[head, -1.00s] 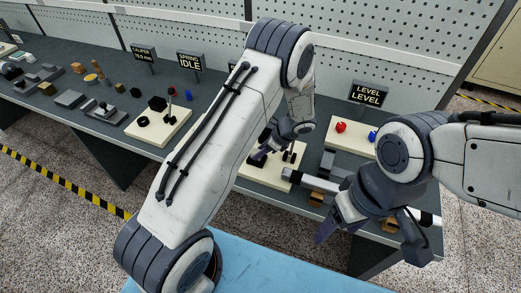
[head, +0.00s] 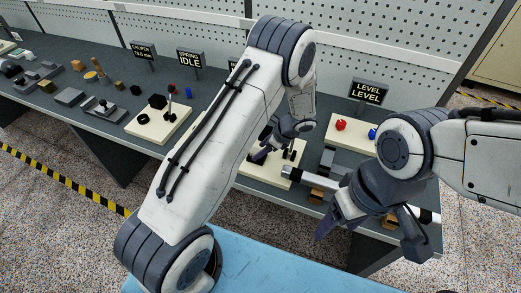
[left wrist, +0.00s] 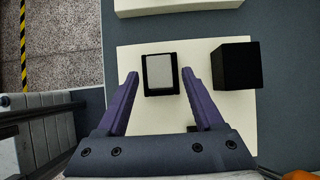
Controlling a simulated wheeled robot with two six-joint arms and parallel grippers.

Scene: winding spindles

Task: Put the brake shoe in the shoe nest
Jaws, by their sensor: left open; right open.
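In the left wrist view, a pale grey block (left wrist: 160,73) sits inside a low black frame (left wrist: 148,93) on a cream board (left wrist: 135,55); these look like the brake shoe in the shoe nest. My left gripper (left wrist: 162,78) is open and empty of any grip, its purple fingers on either side of the block with gaps showing. In the head view my left gripper (head: 272,148) is over the cream board, partly hidden by my arm. My right gripper (head: 368,236) is open and empty in front of the bench edge.
A black cube (left wrist: 237,65) stands on the board to the right of the left fingers. A metal shaft (head: 312,179) lies beside my right gripper on wooden blocks. Another cream board (head: 350,133) holds a red knob (head: 341,125) and a blue one.

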